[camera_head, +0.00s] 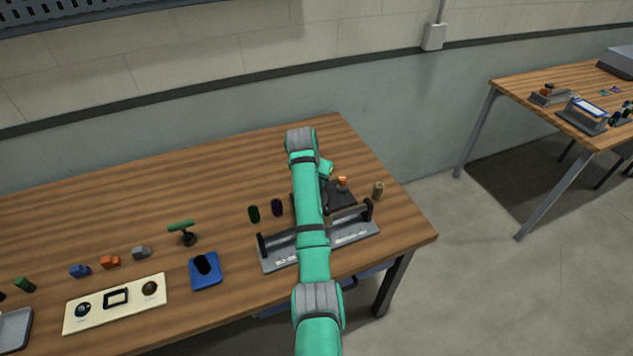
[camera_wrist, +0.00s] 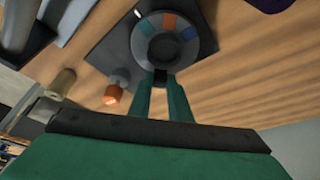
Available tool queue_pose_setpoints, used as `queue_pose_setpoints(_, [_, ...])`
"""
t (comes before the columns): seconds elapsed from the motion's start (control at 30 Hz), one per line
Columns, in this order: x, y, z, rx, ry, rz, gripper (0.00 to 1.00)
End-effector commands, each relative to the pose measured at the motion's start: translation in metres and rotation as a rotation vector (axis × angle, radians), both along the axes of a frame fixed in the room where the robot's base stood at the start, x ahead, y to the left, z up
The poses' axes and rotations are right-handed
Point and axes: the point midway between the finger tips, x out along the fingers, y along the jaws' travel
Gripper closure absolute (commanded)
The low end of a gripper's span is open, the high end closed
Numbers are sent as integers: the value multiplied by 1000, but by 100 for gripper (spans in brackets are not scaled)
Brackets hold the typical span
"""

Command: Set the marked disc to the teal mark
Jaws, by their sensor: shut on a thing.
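The marked disc (camera_wrist: 141,45) is a round grey dial in the wrist view, with a darker round centre. Its rim carries a teal mark (camera_wrist: 146,27), an orange mark (camera_wrist: 169,21) and a blue mark (camera_wrist: 189,33). A small white mark (camera_wrist: 138,13) lies just outside the rim at upper left, closest to the teal mark. My gripper (camera_wrist: 161,78) is shut on the near edge of the disc; the exact contact is hard to see. In the head view my arm hides the disc, and only part of its dark base plate (camera_head: 340,197) shows.
An orange-topped knob (camera_head: 342,183) stands on the plate, left of my fingers in the wrist view (camera_wrist: 115,92). A tan cylinder (camera_head: 377,190) stands to its right. A grey rack (camera_head: 275,262) with rollers lies in front. Dark cylinders (camera_head: 254,214) stand to the left.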

Motion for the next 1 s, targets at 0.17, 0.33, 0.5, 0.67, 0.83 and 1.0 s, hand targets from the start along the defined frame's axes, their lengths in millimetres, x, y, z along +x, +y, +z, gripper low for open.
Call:
queue_pose_setpoints(0.17, [0,-3,0,-1,0,-6,100])
queue_pose_setpoints(0.33, [0,-3,0,-2,1,-6,73])
queue_pose_setpoints(0.5, [0,-2,0,-1,0,-4,64])
queue_pose_setpoints(0.67, [0,-1,1,0,0,-2,64])
queue_pose_setpoints(0.83, [-4,1,12,0,-1,-1,64])
queue_pose_setpoints(1.0, [-13,7,39,0,-3,-1,64])
